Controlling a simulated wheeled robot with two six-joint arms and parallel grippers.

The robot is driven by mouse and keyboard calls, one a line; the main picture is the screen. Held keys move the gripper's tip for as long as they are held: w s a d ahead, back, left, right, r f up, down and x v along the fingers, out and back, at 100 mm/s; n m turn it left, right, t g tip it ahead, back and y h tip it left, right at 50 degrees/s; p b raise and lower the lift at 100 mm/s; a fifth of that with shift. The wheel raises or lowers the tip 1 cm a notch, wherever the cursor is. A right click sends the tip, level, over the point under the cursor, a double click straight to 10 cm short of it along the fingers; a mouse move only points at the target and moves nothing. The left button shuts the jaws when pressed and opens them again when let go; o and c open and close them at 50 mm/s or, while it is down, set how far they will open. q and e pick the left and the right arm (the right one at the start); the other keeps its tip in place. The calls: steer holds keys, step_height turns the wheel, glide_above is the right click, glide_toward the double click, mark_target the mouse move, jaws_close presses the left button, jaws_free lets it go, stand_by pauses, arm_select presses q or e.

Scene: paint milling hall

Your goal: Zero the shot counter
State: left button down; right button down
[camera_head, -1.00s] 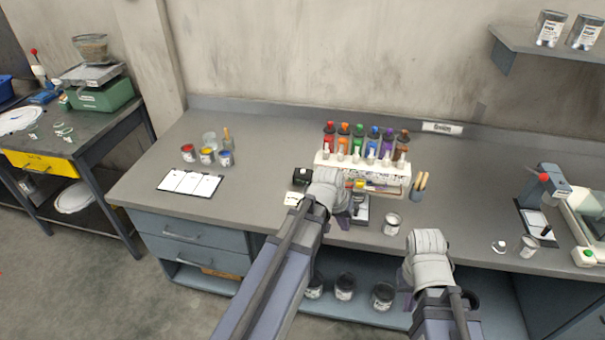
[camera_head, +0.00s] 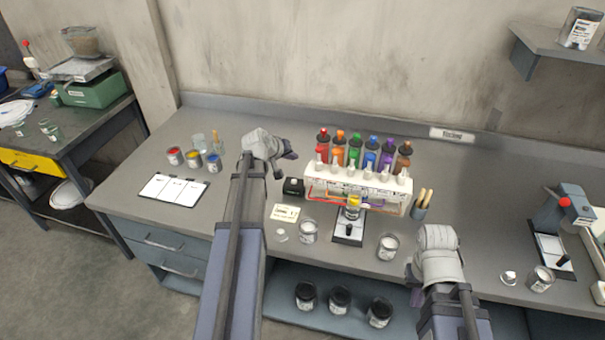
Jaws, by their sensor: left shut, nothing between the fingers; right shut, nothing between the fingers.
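A small black box (camera_head: 293,187), which looks like the shot counter, sits on the bench left of the white bottle rack. Its display is too small to read. My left gripper (camera_head: 291,151) is shut and empty above the bench, beyond the box and slightly to its left in the picture, apart from it. My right gripper (camera_head: 415,297) is shut and empty at the bench's front edge, mostly hidden behind its own wrist.
A white rack (camera_head: 358,190) holds several coloured bottles. A written card (camera_head: 285,212), an open can (camera_head: 308,231) and a small stand (camera_head: 349,228) are in front. A clipboard (camera_head: 173,189) lies left near small paint pots. Bare bench (camera_head: 235,120) lies behind.

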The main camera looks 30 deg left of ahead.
arm_select(q)
steer(key=shift+w+a+r, duration=0.1)
steer(key=shift+w, duration=0.2)
steer(key=b, duration=0.9)
glide_above(293, 185)
step_height(293, 185, down, 9)
steer(key=shift+r, duration=0.1)
stand_by(1.7)
steer(key=shift+f+b, duration=0.35)
steer(key=shift+f, duration=0.05)
steer(key=shift+f+b, duration=0.45)
steer(key=shift+f, duration=0.05)
stand_by(0.6)
steer(key=shift+r, duration=0.1)
steer(key=shift+r+p, duration=0.85)
steer(key=shift+p, duration=0.05)
